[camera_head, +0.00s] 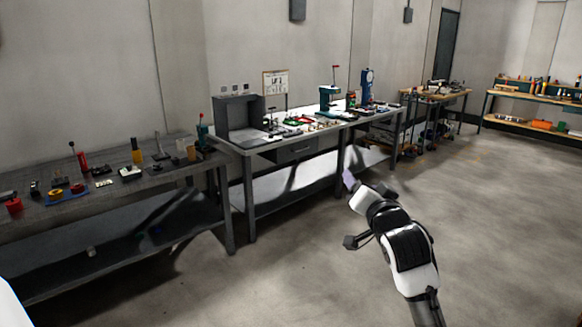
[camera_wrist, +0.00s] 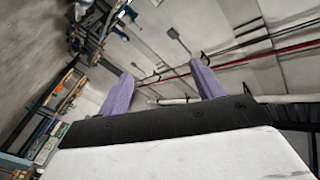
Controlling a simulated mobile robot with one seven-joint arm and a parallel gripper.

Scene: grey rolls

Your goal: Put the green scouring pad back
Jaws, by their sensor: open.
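My gripper (camera_head: 349,181) is raised in front of the middle workbench in the head view, over open floor. In the wrist view its two purple fingers (camera_wrist: 160,90) stand wide apart with nothing between them. The wrist camera looks up past them at the wall and ceiling. I cannot make out a green scouring pad in either view. Small green items (camera_head: 291,122) lie on the middle workbench, too small to identify.
A grey workbench (camera_head: 172,168) with tools and small parts stands at the left. The middle workbench (camera_head: 270,145) carries a grey box (camera_head: 238,117) and small machines. More benches stand at the back right. The floor (camera_head: 500,220) at the right is clear.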

